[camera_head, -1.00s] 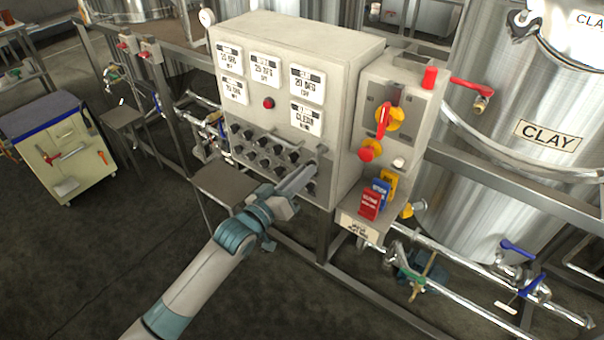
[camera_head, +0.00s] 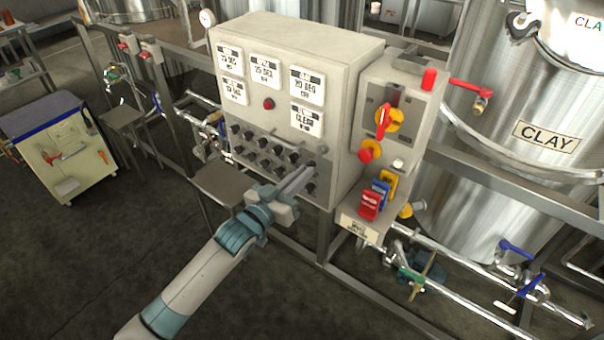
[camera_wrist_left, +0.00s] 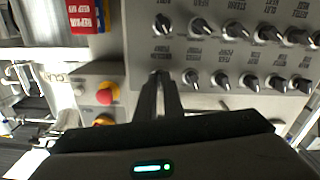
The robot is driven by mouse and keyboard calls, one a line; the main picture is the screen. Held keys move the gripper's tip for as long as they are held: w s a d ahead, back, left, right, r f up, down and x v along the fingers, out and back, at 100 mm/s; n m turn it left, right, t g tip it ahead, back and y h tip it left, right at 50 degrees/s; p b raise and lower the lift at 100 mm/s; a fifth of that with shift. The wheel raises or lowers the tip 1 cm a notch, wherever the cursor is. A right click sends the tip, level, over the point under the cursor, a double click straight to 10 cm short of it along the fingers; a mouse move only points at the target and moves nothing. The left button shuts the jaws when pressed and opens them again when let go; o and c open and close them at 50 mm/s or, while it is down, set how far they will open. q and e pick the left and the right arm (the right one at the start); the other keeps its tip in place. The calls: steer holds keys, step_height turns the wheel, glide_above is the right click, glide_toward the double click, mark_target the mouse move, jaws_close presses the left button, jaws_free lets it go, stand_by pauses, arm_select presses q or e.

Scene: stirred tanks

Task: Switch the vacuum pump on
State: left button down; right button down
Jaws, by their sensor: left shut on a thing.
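A grey control panel (camera_head: 280,115) carries rows of black selector knobs (camera_head: 262,150). My left gripper (camera_head: 311,169) reaches the right end of the upper knob row. In the left wrist view, which sees the panel upside down, its fingers (camera_wrist_left: 160,82) are shut on the end knob (camera_wrist_left: 161,73), mostly hidden between the tips. The small label beside that knob is hard to read, so I cannot be sure that it is the vacuum pump switch. The knob's pointer direction is hidden. My right gripper is not in view.
A side box holds a red-and-yellow rotary switch (camera_head: 387,121), a red stop button (camera_head: 369,152) and hanging tags (camera_head: 371,203). A steel tank marked CLAY (camera_head: 545,136) stands at right. A cart (camera_head: 62,150) stands at left on open floor. Steel rails run beneath the panel.

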arm_select(q)
steer(key=m+p, duration=0.1)
steer(key=m, duration=0.7)
stand_by(0.6)
steer(key=c, duration=1.9)
jaws_free()
steer(key=shift+o, duration=0.2)
steer(key=shift+a, duration=0.1)
